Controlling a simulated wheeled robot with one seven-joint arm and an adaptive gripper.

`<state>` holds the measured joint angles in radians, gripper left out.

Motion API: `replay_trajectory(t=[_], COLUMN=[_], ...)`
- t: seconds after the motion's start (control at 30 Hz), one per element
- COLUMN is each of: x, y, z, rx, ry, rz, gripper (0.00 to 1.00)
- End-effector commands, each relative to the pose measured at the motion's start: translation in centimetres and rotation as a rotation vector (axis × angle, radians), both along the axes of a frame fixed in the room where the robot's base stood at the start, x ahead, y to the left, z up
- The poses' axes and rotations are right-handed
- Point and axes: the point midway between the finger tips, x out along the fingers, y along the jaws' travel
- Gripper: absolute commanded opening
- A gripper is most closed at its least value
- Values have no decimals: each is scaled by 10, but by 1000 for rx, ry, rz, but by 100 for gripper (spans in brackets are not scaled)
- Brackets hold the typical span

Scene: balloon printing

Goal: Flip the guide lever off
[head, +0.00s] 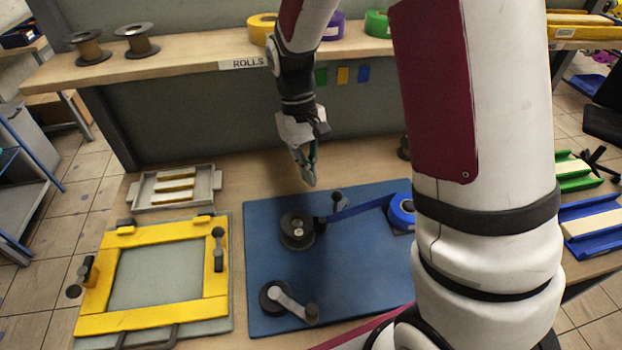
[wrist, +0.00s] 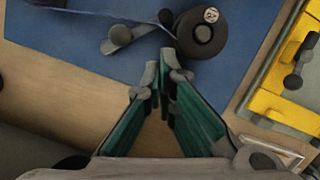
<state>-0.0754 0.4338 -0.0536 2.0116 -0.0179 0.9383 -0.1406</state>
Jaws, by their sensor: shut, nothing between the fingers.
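The guide lever (head: 337,203) is a small grey arm with a dark round knob on the blue board, near its back edge. It also shows in the wrist view (wrist: 120,37), left of my fingertips. A dark round spool hub (head: 297,230) stands to its left; it also shows in the wrist view (wrist: 201,33). A blue ribbon (head: 358,208) runs from the blue roll (head: 402,211) past the lever toward the hub. My gripper (head: 309,182) is shut and empty, above the board's back edge, apart from the lever. Its fingertips also show in the wrist view (wrist: 166,60).
A crank (head: 290,302) sits at the front of the blue board (head: 362,270). A yellow frame (head: 150,236) with dark clamps lies to the left, a grey tray (head: 205,185) behind it. The ROLLS shelf (head: 190,66) spans the back. My arm hides the board's right side.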

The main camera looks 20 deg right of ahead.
Motion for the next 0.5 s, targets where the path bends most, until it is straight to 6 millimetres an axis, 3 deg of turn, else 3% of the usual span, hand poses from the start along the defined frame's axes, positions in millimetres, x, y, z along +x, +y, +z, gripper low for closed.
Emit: replay_trajectory(t=[0.3, 0.5], x=[-16, -20], y=[-3, -4], z=[-54, -75], rx=[0, 0], ry=[6, 2], rz=[0, 0], gripper=[0, 0])
